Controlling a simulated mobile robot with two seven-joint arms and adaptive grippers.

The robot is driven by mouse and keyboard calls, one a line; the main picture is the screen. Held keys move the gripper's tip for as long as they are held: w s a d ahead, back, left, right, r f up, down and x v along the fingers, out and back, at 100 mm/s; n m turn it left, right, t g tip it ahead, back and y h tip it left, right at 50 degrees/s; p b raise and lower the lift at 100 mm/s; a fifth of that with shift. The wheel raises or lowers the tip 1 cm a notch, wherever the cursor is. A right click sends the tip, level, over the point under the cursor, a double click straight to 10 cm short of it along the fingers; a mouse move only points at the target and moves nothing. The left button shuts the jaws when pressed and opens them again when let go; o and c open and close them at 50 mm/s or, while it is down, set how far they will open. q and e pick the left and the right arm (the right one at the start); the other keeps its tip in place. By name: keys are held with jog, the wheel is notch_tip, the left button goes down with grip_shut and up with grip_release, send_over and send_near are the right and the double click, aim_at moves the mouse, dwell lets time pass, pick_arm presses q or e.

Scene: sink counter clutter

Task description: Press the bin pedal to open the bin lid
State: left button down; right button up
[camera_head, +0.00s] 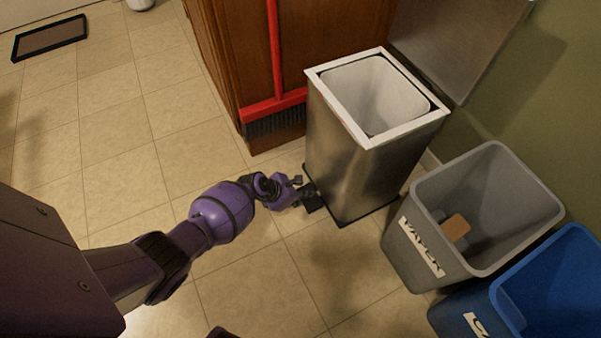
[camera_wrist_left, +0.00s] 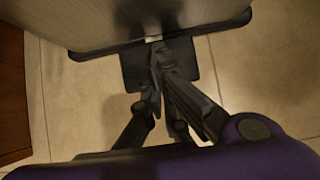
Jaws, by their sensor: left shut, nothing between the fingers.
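The steel bin (camera_head: 345,155) has a white rim and a pale liner and stands on the floor beside the wooden cabinet. Its grey lid (camera_head: 455,40) is raised, leaving the bin's mouth open. The black pedal (camera_head: 313,203) juts from the bin's base. It also shows in the left wrist view (camera_wrist_left: 133,72) as a dark plate below the bin's bottom edge. My left gripper (camera_head: 301,190) is shut and empty, low at the pedal. In the left wrist view its fingertips (camera_wrist_left: 157,50) overlap the pedal close to the bin's wall, partly hiding it. My right gripper is not in view.
A red broom (camera_head: 273,107) leans on the cabinet (camera_head: 225,50), left of the bin. A grey open bin (camera_head: 403,250) with a brown item inside and a blue bin (camera_head: 550,280) stand at the right.

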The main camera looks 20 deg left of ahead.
pick_arm(q)
jog(key=shift+w+d+r, duration=0.3)
jog(key=shift+w+r, duration=0.2)
jog(key=shift+w, duration=0.05)
jog(key=s+a+p, duration=0.1)
jog(key=s+r+p, duration=0.1)
jog(key=p, duration=0.1)
jog(key=shift+s+a, duration=0.15)
jog(key=shift+a, duration=0.2)
jog(key=shift+s+a, duration=0.15)
jog(key=shift+s, duration=0.05)
jog(key=shift+f, duration=0.15)
jog(key=shift+s+a, duration=0.15)
jog(key=v, duration=1.1)
jog(key=shift+s+r, duration=0.2)
jog(key=shift+r, duration=0.15)
jog(key=shift+a, duration=0.1)
